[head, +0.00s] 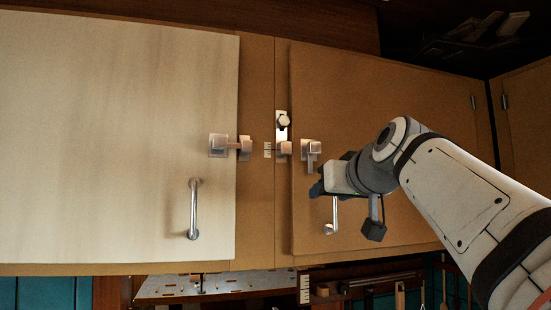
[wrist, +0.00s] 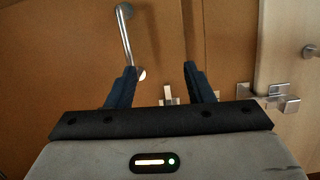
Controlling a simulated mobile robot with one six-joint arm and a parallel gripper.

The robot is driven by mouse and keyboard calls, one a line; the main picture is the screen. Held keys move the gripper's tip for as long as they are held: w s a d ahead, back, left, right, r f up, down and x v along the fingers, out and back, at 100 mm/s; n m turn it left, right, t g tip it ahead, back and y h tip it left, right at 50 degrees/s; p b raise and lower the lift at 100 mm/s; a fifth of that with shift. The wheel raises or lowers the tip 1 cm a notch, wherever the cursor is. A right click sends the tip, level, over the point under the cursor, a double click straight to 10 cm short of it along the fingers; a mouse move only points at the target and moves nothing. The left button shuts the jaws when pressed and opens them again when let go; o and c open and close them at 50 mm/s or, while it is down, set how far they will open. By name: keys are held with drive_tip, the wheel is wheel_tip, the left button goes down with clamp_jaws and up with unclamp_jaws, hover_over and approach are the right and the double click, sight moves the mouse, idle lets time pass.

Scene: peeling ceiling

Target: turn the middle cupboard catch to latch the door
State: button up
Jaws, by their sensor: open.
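The middle catch (head: 283,134) is a metal plate with a round knob and a small block, on the brown strip between the two doors. To its right, another metal catch (head: 311,150) sits on the brown door (head: 370,90), its tab pointing down. My gripper (head: 318,187) is open and empty, below and right of these catches, near the brown door's handle (head: 331,215). In the wrist view, my gripper (wrist: 159,68) has its fingers apart, with a small metal catch (wrist: 168,92) showing between them, its lower part hidden by my gripper.
A pale door (head: 110,130) at the left has a bar handle (head: 193,208) and a catch (head: 230,146) at its edge. Open shelf space with a perforated board (head: 215,283) lies below. Another brown cupboard door (head: 530,120) stands at the far right.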

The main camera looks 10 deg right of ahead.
drive_tip(key=t, duration=0.2)
approach(316, 144)
drive_tip(key=w+f, duration=0.1)
drive_tip(key=w, duration=0.1)
drive_tip(key=shift+n+y, duration=0.4)
drive_tip(key=shift+n, duration=0.1)
drive_tip(key=w+p, duration=0.1)
drive_tip(key=w, duration=0.1)
drive_tip(key=w+a+p, duration=0.1)
drive_tip(key=w, duration=0.2)
drive_tip(key=w+p, duration=0.1)
drive_tip(key=w, duration=0.1)
drive_tip(key=shift+w+a+r, duration=0.2)
drive_tip(key=shift+r, duration=0.05)
drive_tip(key=shift+c, duration=0.5)
drive_tip(key=c, duration=0.9)
